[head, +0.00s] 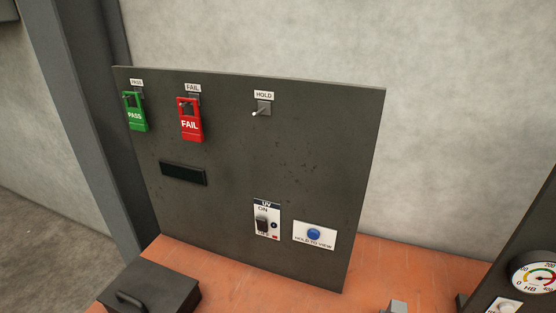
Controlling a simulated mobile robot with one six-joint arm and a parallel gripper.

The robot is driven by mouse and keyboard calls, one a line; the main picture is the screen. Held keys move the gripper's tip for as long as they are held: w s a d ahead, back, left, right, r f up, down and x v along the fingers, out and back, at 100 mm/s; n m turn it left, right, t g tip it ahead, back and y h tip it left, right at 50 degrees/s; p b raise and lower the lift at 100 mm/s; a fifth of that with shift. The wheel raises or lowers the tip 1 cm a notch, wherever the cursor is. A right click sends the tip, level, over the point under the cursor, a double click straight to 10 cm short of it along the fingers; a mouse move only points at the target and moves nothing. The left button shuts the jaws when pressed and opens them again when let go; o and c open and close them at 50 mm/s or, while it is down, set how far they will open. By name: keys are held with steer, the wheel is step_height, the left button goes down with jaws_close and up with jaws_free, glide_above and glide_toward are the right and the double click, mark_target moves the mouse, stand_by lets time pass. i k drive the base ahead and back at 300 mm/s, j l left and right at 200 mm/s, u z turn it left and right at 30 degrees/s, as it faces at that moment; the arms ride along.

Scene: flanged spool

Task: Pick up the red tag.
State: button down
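The red tag (190,119), marked FAIL, hangs on a hook under the FAIL label (193,87) on the upright dark panel (225,190). It hangs near the panel's upper left, to the right of a green tag (135,112) marked PASS. The two tags are apart. The hook (262,108) under the HOLD label (264,95) is empty. My gripper is not in view in the head view.
The panel also carries a dark slot (183,174), a UV switch (262,224) and a blue button (314,234). A dark box with a handle (150,290) sits front left on the orange bench (235,280). A round gauge (535,278) stands at right.

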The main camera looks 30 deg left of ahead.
mark_target(191, 126)
steer(key=u, duration=1.25)
